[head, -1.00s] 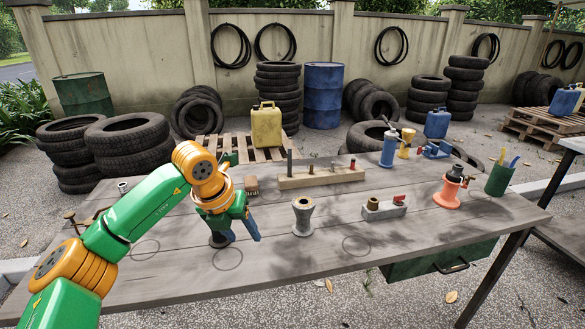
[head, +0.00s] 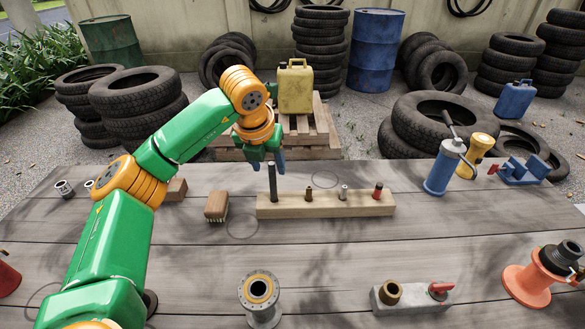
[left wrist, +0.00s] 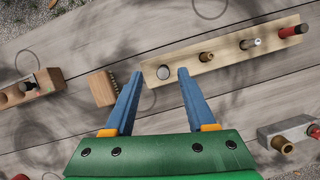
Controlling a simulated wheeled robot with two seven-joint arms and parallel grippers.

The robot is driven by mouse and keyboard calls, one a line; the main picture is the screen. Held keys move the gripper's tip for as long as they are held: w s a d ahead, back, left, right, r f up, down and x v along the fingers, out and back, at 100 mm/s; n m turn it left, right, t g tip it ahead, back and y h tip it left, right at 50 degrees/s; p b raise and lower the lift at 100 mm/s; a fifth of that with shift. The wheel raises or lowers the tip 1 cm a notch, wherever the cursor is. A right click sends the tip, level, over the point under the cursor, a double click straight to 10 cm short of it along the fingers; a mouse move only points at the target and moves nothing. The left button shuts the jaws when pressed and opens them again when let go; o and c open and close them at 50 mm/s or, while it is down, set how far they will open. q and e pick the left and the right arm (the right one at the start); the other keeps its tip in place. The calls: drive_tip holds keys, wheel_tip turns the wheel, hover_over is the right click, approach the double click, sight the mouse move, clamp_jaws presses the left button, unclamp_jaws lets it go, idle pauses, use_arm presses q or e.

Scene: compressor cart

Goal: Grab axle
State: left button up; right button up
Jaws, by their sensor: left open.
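The axle, a dark upright rod (head: 272,183), stands at the left end of a pale wooden block (head: 325,206) on the table. In the left wrist view its round grey top (left wrist: 163,73) shows end-on, between the two fingertips in the picture. My left gripper (head: 267,164) is open, with blue fingers pointing down just above and around the axle's upper end. In the left wrist view the open left gripper (left wrist: 160,76) holds nothing. I cannot tell how far the fingertips reach down the rod. My right gripper is not in view.
The block also holds a brass peg (head: 308,193), a pale peg (head: 343,192) and a red-topped peg (head: 377,190). A brush (head: 216,206) lies left of the block. A flanged hub (head: 261,292) and a grey valve block (head: 412,297) stand nearer me.

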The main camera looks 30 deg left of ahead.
sight(271, 177)
use_arm(q)
drive_tip(key=x, duration=0.3)
drive_tip(key=s+p+x, duration=0.1)
drive_tip(key=x, duration=0.1)
drive_tip(key=shift+d+f, duration=0.35)
drive_tip(key=shift+f, duration=0.1)
drive_tip(key=shift+w+f, duration=0.25)
drive_tip(key=shift+w, duration=0.05)
drive_tip(key=shift+s+r, duration=0.1)
clamp_jaws()
idle(0.5)
